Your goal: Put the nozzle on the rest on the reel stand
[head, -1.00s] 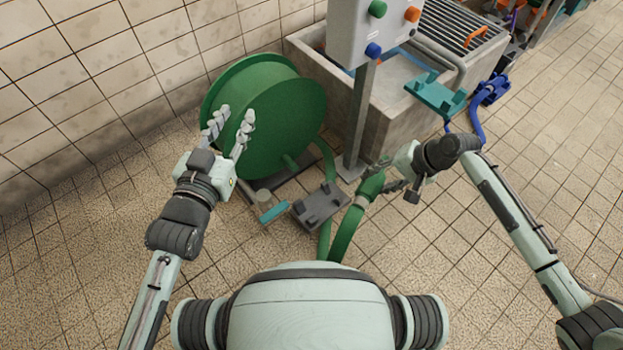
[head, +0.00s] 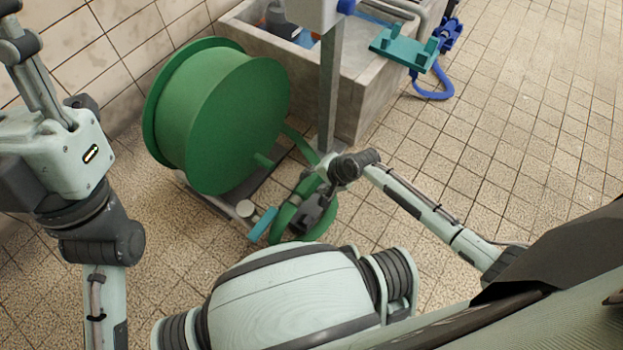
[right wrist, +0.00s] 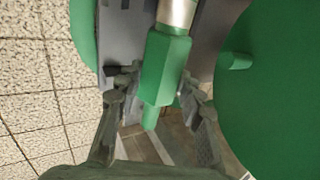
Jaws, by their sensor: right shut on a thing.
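The green nozzle (right wrist: 165,68) with a silver collar lies between the fingers of my right gripper (right wrist: 157,88), which is shut on it. In the right wrist view, the grey rest (right wrist: 124,35) shows behind and beside the nozzle. In the head view, the rest (head: 319,212) is low in front of the green reel (head: 225,120), with my right gripper (head: 312,186) close above it, partly hiding the nozzle. I cannot tell whether the nozzle touches the rest. My left gripper (head: 18,45) is raised at the left edge, partly cut off; its opening is unclear.
A green hose (head: 331,222) loops beside the rest. A teal handle (head: 262,224) sticks out at the stand's front. A grey post (head: 331,90) and concrete trough (head: 372,105) stand behind. A teal bracket (head: 404,50) is on the trough's right. Floor is clear to the right.

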